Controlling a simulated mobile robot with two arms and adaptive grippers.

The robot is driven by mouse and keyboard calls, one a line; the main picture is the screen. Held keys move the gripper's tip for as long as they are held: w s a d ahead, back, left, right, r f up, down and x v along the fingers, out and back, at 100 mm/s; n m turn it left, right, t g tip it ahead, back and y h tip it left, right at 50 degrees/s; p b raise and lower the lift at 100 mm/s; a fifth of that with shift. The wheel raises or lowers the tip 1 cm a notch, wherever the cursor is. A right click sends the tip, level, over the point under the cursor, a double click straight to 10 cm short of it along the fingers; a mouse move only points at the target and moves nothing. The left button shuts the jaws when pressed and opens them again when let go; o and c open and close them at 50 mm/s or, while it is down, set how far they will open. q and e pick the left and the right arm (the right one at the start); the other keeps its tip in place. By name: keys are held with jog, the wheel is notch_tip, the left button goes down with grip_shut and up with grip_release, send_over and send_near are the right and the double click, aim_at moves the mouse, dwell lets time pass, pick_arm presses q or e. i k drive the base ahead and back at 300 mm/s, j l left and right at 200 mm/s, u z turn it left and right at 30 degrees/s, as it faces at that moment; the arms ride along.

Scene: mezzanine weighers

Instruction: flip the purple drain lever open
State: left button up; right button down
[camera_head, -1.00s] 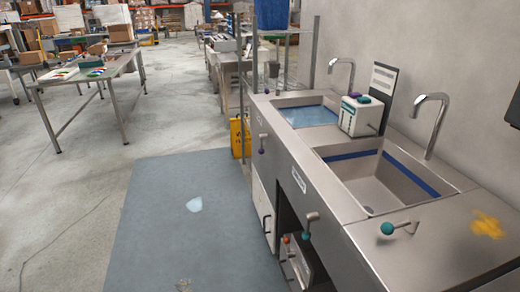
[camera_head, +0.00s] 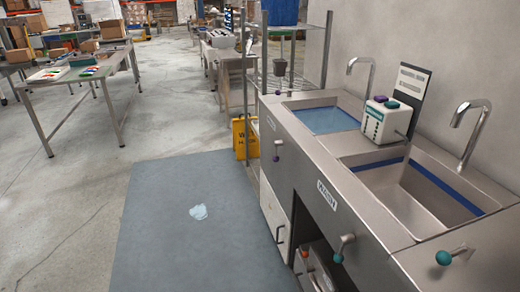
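The purple-knobbed lever (camera_head: 277,150) is on the front face of the steel sink unit (camera_head: 318,163), below the far basin. Its small purple knob hangs down from the pivot. The far basin (camera_head: 325,120) holds bluish water; the near basin (camera_head: 425,195) looks empty. A second front lever (camera_head: 344,249) has a teal knob and hangs below the near basin. Another teal-knobbed lever (camera_head: 450,256) is on the counter top near the right edge. Neither of my grippers is in view.
A white box with coloured buttons (camera_head: 386,122) stands between the basins, with two tall faucets behind. A yellow sign (camera_head: 243,138) stands beyond the unit. The mat is otherwise clear.

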aim_at(276, 152)
jog(key=i+j, duration=0.35)
jog(key=i+j+z, duration=0.1)
jog(key=i+j, duration=0.3)
jog(key=j, duration=0.15)
jog(key=i+j, duration=0.35)
jog(key=j, duration=0.15)
jog(key=i+j, duration=0.35)
jog(key=i+j+z, duration=0.1)
jog(key=i+j, duration=0.2)
jog(key=j, duration=0.3)
